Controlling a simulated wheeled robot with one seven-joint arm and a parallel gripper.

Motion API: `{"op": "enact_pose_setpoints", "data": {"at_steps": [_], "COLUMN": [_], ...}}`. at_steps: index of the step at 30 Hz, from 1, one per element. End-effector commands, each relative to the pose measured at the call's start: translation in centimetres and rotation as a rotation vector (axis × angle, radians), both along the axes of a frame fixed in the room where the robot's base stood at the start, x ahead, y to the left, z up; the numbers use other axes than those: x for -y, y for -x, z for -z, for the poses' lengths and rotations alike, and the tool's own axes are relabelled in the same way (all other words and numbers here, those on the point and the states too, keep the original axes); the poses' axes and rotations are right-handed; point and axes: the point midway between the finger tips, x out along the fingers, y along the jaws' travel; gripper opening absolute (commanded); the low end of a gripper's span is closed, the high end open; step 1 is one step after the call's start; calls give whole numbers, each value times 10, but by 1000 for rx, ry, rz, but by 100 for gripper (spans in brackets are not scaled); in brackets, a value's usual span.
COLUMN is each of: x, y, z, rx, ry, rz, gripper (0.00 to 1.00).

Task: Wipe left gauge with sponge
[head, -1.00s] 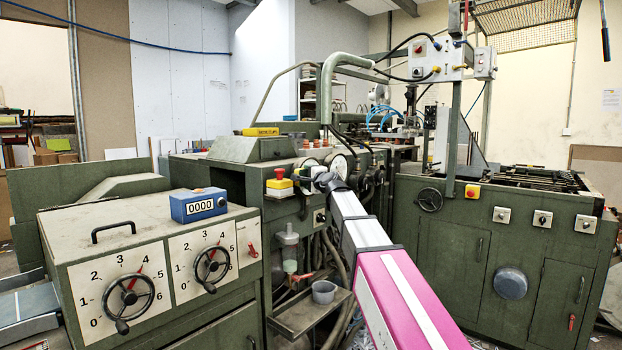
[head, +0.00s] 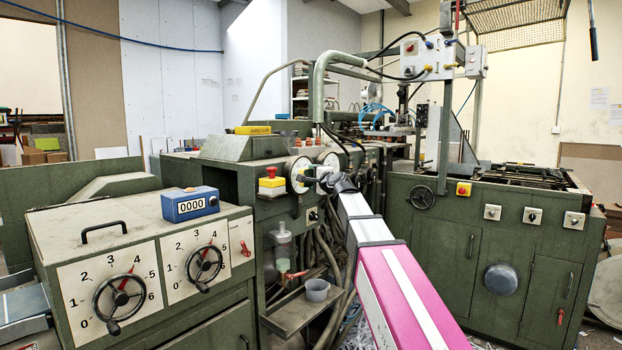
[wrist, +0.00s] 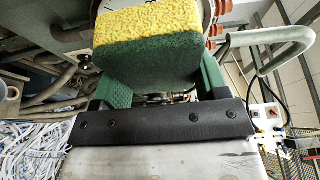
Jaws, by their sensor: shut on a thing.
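The sponge is a block with a yellow face (wrist: 150,24) and a green scouring side (wrist: 145,60) in the wrist view. My gripper (wrist: 155,82) is shut on it, with a green finger at each side. In the head view my gripper (head: 318,174) is at the machine's gauge panel. The left gauge (head: 295,180) is a round white dial, partly hidden behind the sponge and gripper. A white dial with a dark rim (wrist: 201,8) shows behind the sponge in the wrist view. I cannot tell whether the sponge touches it.
A second gauge (head: 331,158) sits just right of the left one. A red button on a yellow box (head: 271,182) is close on the left. A bent green pipe (head: 319,85) rises above the panel. A grey cup (head: 317,290) stands on a shelf below.

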Motion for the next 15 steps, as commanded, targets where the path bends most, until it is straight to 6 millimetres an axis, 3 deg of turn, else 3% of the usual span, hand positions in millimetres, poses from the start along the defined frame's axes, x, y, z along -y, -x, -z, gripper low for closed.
{"op": "enact_pose_setpoints", "data": {"at_steps": [8,15], "x": [1,15], "y": [1,13], "z": [0,0], "rx": [0,0], "ry": [0,0], "rz": [0,1], "gripper": [49,49]}}
